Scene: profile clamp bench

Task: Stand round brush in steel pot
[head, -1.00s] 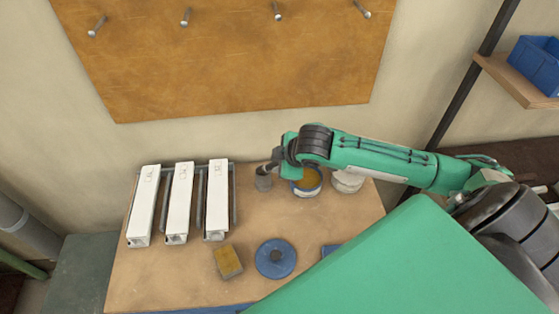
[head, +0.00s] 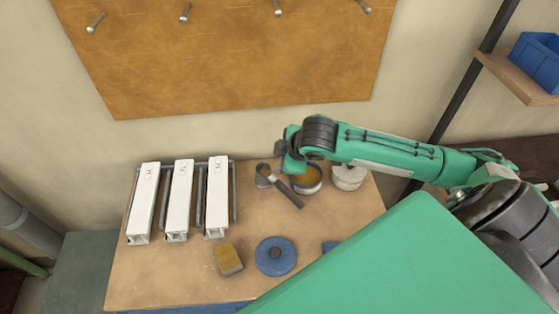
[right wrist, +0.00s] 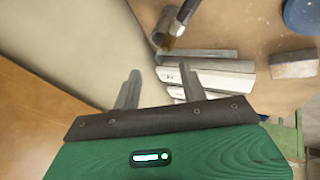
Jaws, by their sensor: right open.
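The steel pot (head: 263,176) is a small grey cylinder near the back of the bench, right of the white profiles. The round brush (head: 288,190) has a dark handle and tilts strongly, its handle pointing to the front right. Its other end is at the pot; whether it is inside or only against the rim I cannot tell. In the right wrist view the brush (right wrist: 185,14) shows a metal collar and brown bristles. My right gripper (head: 281,156) is open and empty, just behind and above the pot, apart from the brush. My left gripper is out of view.
A blue-rimmed tin (head: 306,182) with yellow-brown contents and a white pot (head: 348,178) stand right of the steel pot. White profiles (head: 180,200) lie in a rack at left. A yellow-brown block (head: 228,259) and a blue disc (head: 275,268) lie in front.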

